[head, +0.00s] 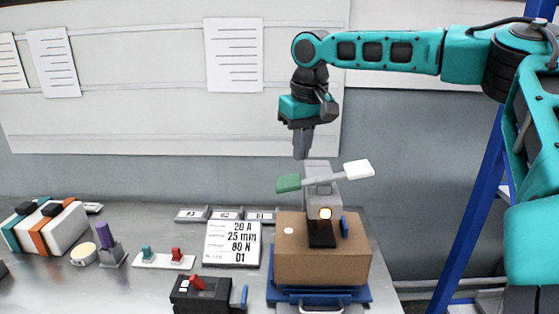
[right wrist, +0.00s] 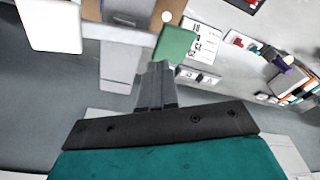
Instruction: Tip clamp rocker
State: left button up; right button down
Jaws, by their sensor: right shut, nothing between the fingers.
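The clamp rocker (head: 322,179) is a grey bar on a grey post, with a green pad (head: 288,183) at its left end and a white pad (head: 358,169) at its right end. It tilts, with the green end lower and the white end higher. My right gripper (head: 301,157) is shut and empty, pointing down above the rocker's green side. In the right wrist view its fingertips (right wrist: 157,68) appear close to the green pad (right wrist: 174,43); I cannot tell whether they touch. My left gripper is out of view.
A white card reading 20 A, 25 mm, 80 N, D1 (head: 233,243) lies left of the box. A black unit with a red lever (head: 200,294) is in front. A small switch plate (head: 163,261), a purple-handled piece (head: 105,240) and striped blocks (head: 46,228) are farther left.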

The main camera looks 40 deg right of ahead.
jog(key=shift+r, duration=1.95)
jog(key=shift+a, duration=0.1)
